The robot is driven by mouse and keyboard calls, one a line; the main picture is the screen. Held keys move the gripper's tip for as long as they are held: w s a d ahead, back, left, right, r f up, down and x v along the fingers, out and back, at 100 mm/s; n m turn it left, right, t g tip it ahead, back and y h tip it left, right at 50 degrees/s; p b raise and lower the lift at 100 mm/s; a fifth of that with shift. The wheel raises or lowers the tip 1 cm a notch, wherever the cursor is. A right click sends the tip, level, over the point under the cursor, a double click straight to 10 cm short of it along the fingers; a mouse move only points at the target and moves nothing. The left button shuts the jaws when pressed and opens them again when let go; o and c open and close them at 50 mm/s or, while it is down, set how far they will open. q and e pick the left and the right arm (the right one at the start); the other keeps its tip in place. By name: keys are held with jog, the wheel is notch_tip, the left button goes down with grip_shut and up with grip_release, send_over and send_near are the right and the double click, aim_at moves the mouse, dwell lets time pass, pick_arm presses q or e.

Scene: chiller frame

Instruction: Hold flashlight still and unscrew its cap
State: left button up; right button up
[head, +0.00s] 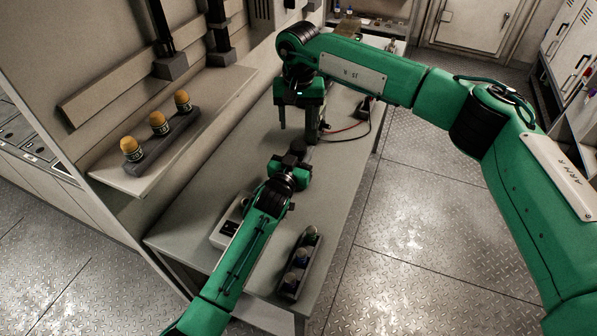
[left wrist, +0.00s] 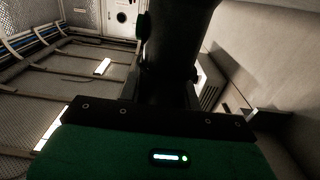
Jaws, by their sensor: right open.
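A dark cylinder, which looks like the flashlight (left wrist: 180,45), stands large between the fingers of my left gripper (left wrist: 165,85) in the left wrist view. Its cap cannot be told apart in that dark picture. In the head view my left gripper (head: 291,160) is over the bench, with a dark shape at its tip. My right gripper (head: 299,125) is open and points down, beyond the left gripper. Its two dark fingers are apart, and I see nothing between them.
The grey bench (head: 215,185) carries a pale box (head: 224,232), a rack of dark round items (head: 300,265), and red and black cables (head: 345,130). A shelf (head: 125,180) at left holds a rack of yellow-topped items (head: 160,124). The metal floor (head: 420,260) is clear.

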aim_at(298, 145)
pick_arm(q)
grip_shut()
pick_arm(e)
jog(key=shift+c, duration=1)
jog(key=m, duration=0.6)
jog(key=shift+m, duration=0.3)
jog(key=m, duration=1.2)
jog(key=shift+r, duration=0.1)
jog(key=m, duration=1)
jog(key=shift+m, duration=0.4)
jog(key=m, duration=1.2)
jog(key=shift+r, duration=0.1)
jog(key=m, duration=1.2)
jog(key=shift+m, duration=0.3)
jog(key=shift+f, duration=3.95)
